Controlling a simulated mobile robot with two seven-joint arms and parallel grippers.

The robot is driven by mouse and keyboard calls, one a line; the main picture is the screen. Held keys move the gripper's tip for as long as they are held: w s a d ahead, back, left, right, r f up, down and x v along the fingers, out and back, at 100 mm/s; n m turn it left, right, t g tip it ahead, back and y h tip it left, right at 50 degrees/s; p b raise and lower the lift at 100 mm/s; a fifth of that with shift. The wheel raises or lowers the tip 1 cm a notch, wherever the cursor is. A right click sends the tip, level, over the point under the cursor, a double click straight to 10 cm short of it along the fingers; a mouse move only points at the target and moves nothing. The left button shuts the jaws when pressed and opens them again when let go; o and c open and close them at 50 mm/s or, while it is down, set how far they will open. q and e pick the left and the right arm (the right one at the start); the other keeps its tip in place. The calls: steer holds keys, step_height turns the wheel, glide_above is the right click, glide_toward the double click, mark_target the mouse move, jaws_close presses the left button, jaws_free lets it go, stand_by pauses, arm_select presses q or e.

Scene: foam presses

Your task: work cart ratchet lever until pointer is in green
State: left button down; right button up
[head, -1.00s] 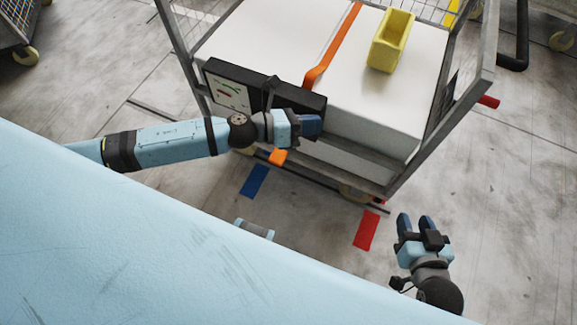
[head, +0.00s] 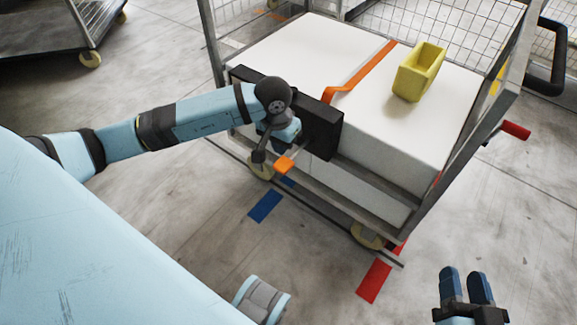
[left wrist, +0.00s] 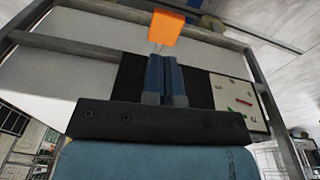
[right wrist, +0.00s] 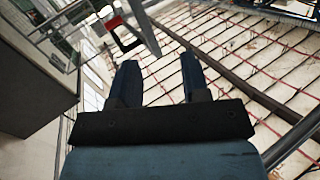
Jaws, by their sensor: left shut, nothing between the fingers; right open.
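The cart (head: 372,190) carries a black ratchet unit (head: 322,130) on its near side. The orange lever end (head: 285,164) sticks out low in front of it and shows in the left wrist view (left wrist: 166,27), just beyond my fingertips. My left gripper (head: 287,135) is shut and empty beside the lever, in front of the unit; whether it touches the lever I cannot tell. My arm hides the dial in the head view. My right gripper (head: 466,285) is open and empty, over the floor.
An orange strap (head: 360,72) crosses the white foam block (head: 300,55), which bears a yellow bin (head: 419,72). The cart's metal frame posts rise on both sides. A red handle (head: 515,130) juts out right. Blue (head: 265,205) and red (head: 374,281) marks lie on open floor.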

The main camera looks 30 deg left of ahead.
mark_target(282, 165)
arm_select(q)
steer(key=shift+a, duration=0.3)
steer(key=shift+f+b, duration=0.4)
steer(key=shift+f, duration=0.25)
steer(key=f+b, duration=0.2)
steer(key=f, duration=0.3)
steer(key=shift+w+b, duration=0.3)
steer(key=shift+b, duration=0.1)
steer(key=shift+f, duration=0.3)
arm_select(e)
steer(key=r, duration=0.1)
steer(key=a+r+t+y, duration=0.1)
steer(key=r+y, duration=0.1)
steer(key=shift+s+a+r+t, duration=0.1)
steer(key=shift+a+r+t, duration=0.2)
steer(key=shift+a, duration=0.1)
steer(key=shift+f, duration=0.1)
